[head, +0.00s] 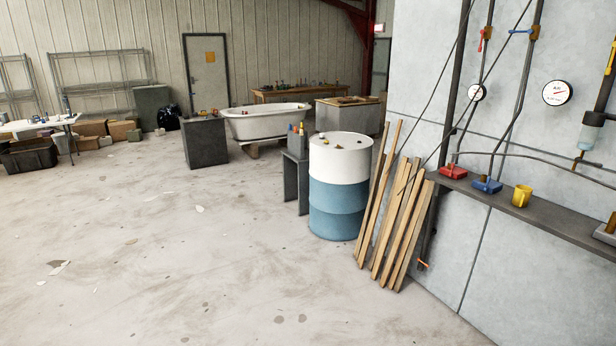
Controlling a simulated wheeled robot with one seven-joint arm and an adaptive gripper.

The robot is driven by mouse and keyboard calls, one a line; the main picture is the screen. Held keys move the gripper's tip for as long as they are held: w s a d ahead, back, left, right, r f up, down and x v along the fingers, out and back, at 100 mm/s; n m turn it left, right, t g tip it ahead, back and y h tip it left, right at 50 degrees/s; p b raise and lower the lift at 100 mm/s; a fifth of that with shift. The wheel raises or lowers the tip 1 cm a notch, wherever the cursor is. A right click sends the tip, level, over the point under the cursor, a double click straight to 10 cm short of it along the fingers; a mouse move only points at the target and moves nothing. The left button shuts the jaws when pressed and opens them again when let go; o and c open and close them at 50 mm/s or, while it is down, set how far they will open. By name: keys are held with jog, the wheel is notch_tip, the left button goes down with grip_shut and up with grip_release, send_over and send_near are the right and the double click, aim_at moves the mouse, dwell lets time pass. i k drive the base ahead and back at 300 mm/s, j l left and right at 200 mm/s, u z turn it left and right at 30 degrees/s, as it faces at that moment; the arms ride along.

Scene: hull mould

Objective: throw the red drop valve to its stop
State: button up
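A valve with a red lever (482,40) sits on a dark vertical pipe on the grey panelled wall, high at the right of the head view. Its lever hangs roughly downward, close along the pipe. A valve with a blue lever (519,31) is on the pipe to its right, with its lever pointing sideways to the left. My gripper is not in view.
A dark shelf (560,211) runs along the wall below, holding a red block (453,171), a blue block (487,185) and a yellow mug (521,196). Planks (407,235) lean by a blue-and-white drum (338,195). Floor at left is largely clear.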

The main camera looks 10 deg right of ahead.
aim_at(483, 32)
jog(key=i+l+z, duration=0.15)
jog(key=i+z, duration=0.15)
jog(key=i, duration=0.6)
jog(key=i+z, duration=0.3)
jog(key=i, duration=0.55)
jog(key=i+l, duration=0.2)
jog(key=l, duration=0.25)
jog(key=i+l+z, duration=0.15)
jog(key=l, duration=0.3)
jog(key=i+l, duration=0.3)
jog(key=l, duration=0.15)
jog(key=i+l+z, duration=0.1)
jog(key=i+l, duration=0.15)
jog(key=l, duration=0.15)
